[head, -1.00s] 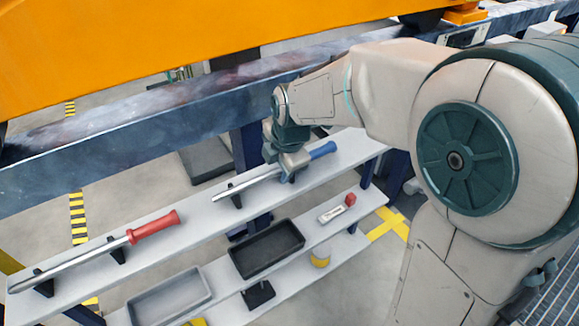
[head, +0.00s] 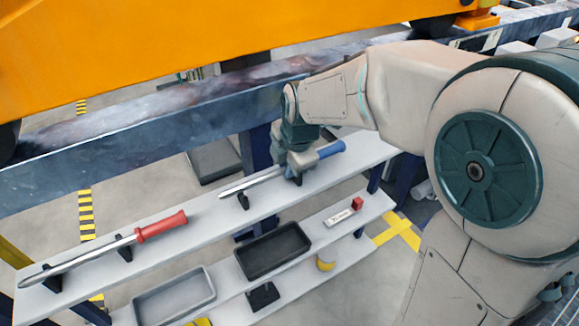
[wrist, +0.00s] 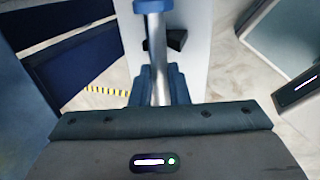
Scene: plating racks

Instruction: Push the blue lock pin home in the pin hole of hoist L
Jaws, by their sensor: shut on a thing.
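The blue lock pin (head: 255,181) has a blue handle and a bright metal shaft. It lies along the right part of the upper grey shelf, at its black cradles. My gripper (head: 296,168) is shut on it near the handle, from above. In the wrist view the shaft (wrist: 159,60) passes between the fingers (wrist: 158,88), with the blue handle at the top edge. I cannot tell whether the pin rests in the cradles or is just clear of them. I cannot make out the pin hole of hoist L.
A red-handled pin (head: 130,240) lies on the shelf (head: 200,212) to the left. A black tray (head: 274,250), a grey tray (head: 172,300) and a small red-ended block (head: 343,212) are below. A dark blue beam (head: 120,150) and an orange beam (head: 200,40) cross above and behind.

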